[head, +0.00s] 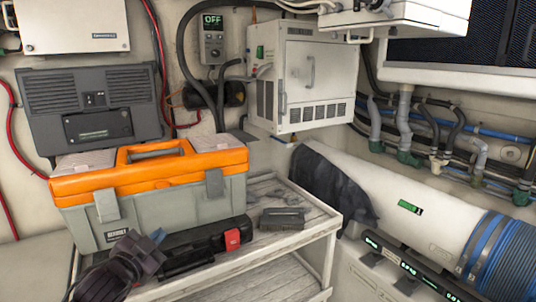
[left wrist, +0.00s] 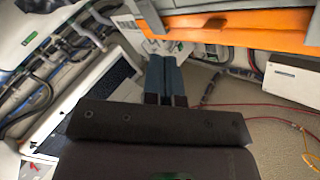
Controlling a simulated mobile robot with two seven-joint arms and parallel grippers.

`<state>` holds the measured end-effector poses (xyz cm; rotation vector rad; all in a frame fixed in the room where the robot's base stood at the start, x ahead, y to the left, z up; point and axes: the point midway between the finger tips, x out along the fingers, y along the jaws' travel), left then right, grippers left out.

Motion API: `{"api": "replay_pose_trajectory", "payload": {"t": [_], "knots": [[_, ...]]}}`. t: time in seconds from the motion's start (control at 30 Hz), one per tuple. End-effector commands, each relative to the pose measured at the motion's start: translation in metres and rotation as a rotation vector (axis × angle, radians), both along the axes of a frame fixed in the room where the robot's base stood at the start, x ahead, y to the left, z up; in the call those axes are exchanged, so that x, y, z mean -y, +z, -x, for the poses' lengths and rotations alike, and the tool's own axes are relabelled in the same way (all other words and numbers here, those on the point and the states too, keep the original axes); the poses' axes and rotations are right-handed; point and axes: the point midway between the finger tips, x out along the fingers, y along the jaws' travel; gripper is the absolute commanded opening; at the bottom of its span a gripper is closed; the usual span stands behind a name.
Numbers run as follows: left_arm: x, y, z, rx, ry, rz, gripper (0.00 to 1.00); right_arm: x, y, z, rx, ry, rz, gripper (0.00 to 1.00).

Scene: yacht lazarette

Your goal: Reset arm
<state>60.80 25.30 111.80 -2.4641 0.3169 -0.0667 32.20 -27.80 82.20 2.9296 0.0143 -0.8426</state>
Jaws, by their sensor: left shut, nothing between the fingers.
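My left gripper (head: 157,236) is at the lower left of the head view, in front of the orange-and-grey toolbox (head: 215,200). Its blue-grey fingers are shut together with nothing between them. In the left wrist view the closed fingers of this gripper (left wrist: 165,80) point away past the dark gripper body, and an orange part of the toolbox (left wrist: 240,30) shows at the top. I cannot tell whether the gripper touches the toolbox. My right gripper is in neither view.
The toolbox stands on a whitish slatted bench (head: 265,250). A black case with a red latch (head: 205,243) and a small dark box (head: 282,218) lie there too. A white cabinet (head: 303,80) is behind; a large white cylinder (head: 400,195) lies to the right.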

Motion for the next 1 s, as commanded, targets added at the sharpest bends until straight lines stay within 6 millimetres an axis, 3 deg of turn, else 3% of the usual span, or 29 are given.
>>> {"api": "replay_pose_trajectory", "payload": {"t": [0.03, 0.1, 0.37, 0.6, 0.8, 1.0], "knots": [[0.0, -0.025, 0.013, -0.035, 0.008, 0.053, 0.0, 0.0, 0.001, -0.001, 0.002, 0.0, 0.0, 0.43], [-0.001, -0.053, 0.03, -0.07, 0.022, 0.115, 0.0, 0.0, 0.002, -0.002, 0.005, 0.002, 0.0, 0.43], [-0.01, -0.154, 0.106, -0.23, 0.134, 0.309, 0.0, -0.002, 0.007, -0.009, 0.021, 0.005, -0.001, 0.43], [-0.02, -0.237, 0.196, -0.413, 0.293, 0.433, 0.0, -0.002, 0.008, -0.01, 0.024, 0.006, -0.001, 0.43], [-0.021, -0.279, 0.258, -0.525, 0.385, 0.484, 0.0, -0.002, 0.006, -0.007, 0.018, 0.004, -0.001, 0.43], [-0.024, -0.292, 0.281, -0.565, 0.41, 0.484, 0.0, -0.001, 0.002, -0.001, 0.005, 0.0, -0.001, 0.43]]}}
